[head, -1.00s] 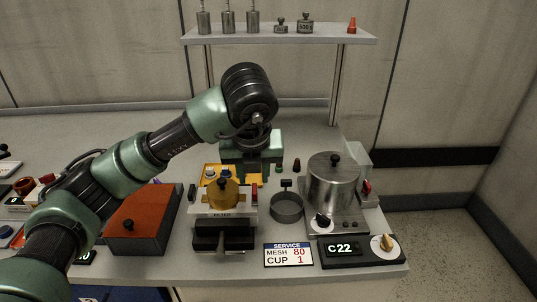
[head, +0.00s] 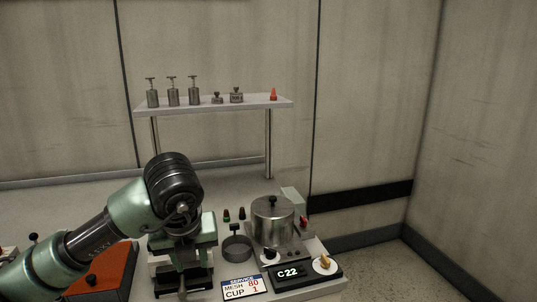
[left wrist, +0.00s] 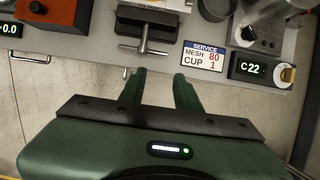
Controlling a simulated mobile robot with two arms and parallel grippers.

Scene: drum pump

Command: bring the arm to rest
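My left arm comes in from the left in the head view, bent down at the wrist. My left gripper (head: 185,240) is over the front middle of the bench and covers most of the clamp-like unit there. In the left wrist view its two dark green fingers (left wrist: 160,80) are apart with nothing between them. The metal T-handle (left wrist: 143,42) of that unit lies just beyond the fingertips, apart from them as far as I can tell. My right gripper is in neither view.
An orange-topped box (head: 104,272) stands left of the gripper. To the right are a shallow round pan (head: 237,248), a lidded metal pot (head: 272,222), a service sign (head: 243,287) and a C22 display (head: 289,272). A shelf (head: 215,105) with weights is behind.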

